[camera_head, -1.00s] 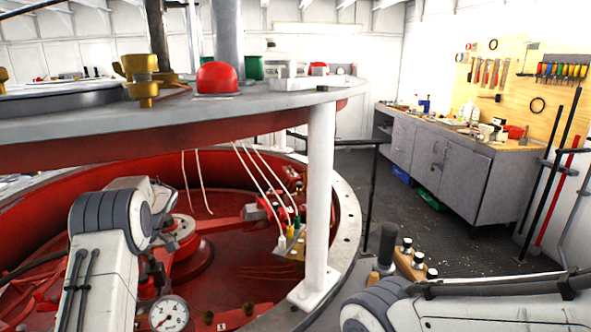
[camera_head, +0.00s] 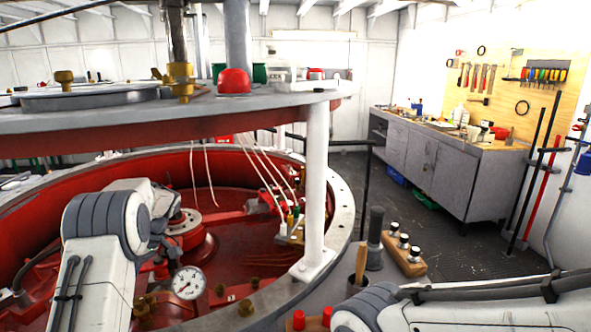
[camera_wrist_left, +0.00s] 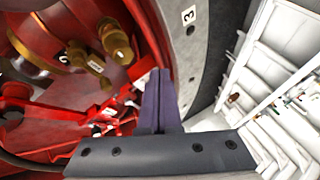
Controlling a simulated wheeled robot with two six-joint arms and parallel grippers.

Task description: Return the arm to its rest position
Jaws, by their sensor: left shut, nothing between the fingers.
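My left gripper (camera_wrist_left: 158,100) shows in the left wrist view with its two dark fingers together and nothing between them. Red machinery with brass fittings (camera_wrist_left: 115,42) lies beyond the fingers, and I see no contact. In the head view my left arm (camera_head: 105,235) comes in from the lower left, bent over the red pit; its fingers cannot be made out there. My right arm (camera_head: 450,308) crosses the bottom right corner, and its gripper is out of view.
The round red pit (camera_head: 90,160) has a grey rim. A white post (camera_head: 317,190) holds up a grey round plate (camera_head: 130,115). A pressure gauge (camera_head: 188,283) is close to my left arm. A wooden block with knobs (camera_head: 404,255) stands at right. Floor is free before the workbench (camera_head: 430,165).

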